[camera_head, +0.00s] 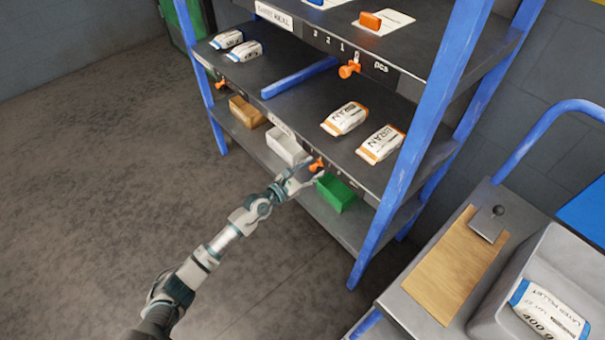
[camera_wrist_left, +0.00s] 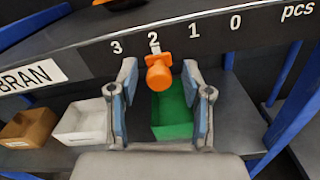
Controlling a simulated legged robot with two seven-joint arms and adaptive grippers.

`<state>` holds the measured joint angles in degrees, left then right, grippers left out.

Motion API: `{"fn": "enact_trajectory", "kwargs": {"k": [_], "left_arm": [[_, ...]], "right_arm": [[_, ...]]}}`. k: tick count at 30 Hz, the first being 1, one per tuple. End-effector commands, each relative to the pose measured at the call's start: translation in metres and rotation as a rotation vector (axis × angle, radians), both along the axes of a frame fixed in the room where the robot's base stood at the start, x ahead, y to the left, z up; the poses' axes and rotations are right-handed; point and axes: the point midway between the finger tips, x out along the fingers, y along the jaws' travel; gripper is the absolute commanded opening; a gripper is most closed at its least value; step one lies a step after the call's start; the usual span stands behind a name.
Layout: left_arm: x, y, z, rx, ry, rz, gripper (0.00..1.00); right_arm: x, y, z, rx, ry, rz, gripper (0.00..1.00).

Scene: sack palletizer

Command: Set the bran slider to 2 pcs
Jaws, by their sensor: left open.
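The bran slider (camera_wrist_left: 158,74) is an orange knob on the dark shelf edge with the scale 3, 2, 1, 0 pcs. In the left wrist view it stands under the 2. It also shows in the head view (camera_head: 317,163). My left gripper (camera_head: 304,175) is open in front of it. In the left wrist view its two fingers stand to the left and right of the knob, with visible gaps. The BRAN label (camera_wrist_left: 28,76) is left of the scale. Two bran sacks (camera_head: 345,118) (camera_head: 381,143) lie on the shelf above. My right gripper is not in view.
Below are a green bin (camera_head: 336,193), a white bin (camera_head: 287,146) and a brown bin (camera_head: 247,112). Other orange sliders sit on the upper edge (camera_head: 349,69) and further left (camera_head: 221,84). A blue rack post (camera_head: 405,180) stands right. A cart (camera_head: 400,303) is at lower right.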

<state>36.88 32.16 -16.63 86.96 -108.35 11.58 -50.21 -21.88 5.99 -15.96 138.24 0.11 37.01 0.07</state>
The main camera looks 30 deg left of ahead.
Motion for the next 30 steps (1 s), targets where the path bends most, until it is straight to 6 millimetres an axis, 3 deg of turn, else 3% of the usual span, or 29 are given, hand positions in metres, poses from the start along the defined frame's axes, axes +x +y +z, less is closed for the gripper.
{"fn": "enact_trajectory", "kwargs": {"k": [15,21,30], "left_arm": [[-0.094,0.037,-0.004,-0.001,0.004,0.000,0.49],[-0.107,0.041,-0.003,0.000,0.002,0.000,0.49],[-0.107,0.042,-0.003,-0.002,0.002,0.000,0.49]], "right_arm": [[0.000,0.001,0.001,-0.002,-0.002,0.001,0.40],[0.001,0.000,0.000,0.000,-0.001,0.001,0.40],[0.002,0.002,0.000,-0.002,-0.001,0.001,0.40]]}}
